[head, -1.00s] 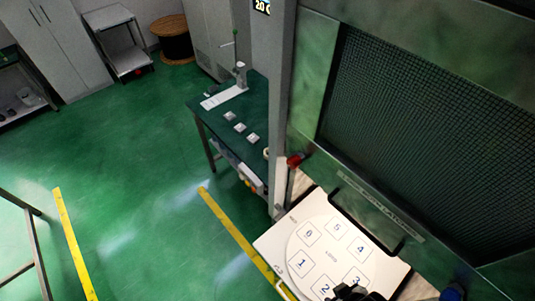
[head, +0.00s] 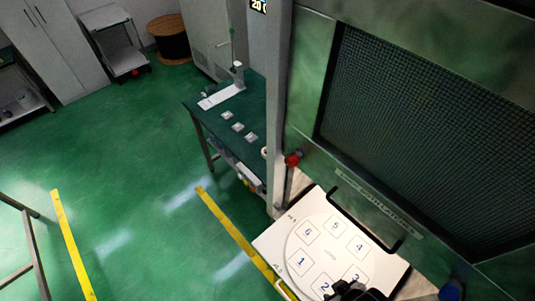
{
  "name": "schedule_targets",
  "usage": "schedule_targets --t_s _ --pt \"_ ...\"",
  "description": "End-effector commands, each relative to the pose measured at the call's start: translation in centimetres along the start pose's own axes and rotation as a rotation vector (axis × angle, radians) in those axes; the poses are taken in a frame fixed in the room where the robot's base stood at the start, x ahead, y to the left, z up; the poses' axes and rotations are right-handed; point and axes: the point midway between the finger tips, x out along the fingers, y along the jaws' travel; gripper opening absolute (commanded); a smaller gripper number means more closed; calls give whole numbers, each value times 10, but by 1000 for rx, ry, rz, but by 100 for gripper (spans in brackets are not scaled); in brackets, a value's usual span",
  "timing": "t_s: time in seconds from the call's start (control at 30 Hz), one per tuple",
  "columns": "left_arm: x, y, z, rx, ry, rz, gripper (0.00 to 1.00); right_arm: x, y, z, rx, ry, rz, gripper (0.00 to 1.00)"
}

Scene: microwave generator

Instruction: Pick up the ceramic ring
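A small cream rounded object (head: 265,153) sits at the right edge of the green-topped bench, partly hidden by the grey column; it may be the ceramic ring, but I cannot tell for sure. No other ring shows clearly. A black gripper part (head: 352,291), apparently my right gripper, shows at the bottom edge over the numbered white plate (head: 276,240). Its fingers are too dark and cut off to tell whether they are open or hold anything. It is well apart from the cream object. My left gripper is not in view.
The bench (head: 208,120) carries several small pale pieces and a white strip with an upright stand (head: 238,75). The grey column (head: 280,110) and the mesh-windowed machine (head: 420,120) block the right side. A red knob (head: 293,160) sticks out. Green floor at left is open.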

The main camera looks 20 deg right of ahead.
Motion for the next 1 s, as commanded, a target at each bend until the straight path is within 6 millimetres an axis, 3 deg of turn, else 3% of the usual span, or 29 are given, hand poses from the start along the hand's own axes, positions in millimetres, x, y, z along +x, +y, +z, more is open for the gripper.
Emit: schedule_targets --t_s 0.1,0.67,1.0 --pt "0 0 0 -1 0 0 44 0 0 0 0 0 0 43" --pt "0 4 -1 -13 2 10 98 0 3 0 -9 -1 7 43" --pt "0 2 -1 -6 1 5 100 0 3 0 -10 -1 7 43"
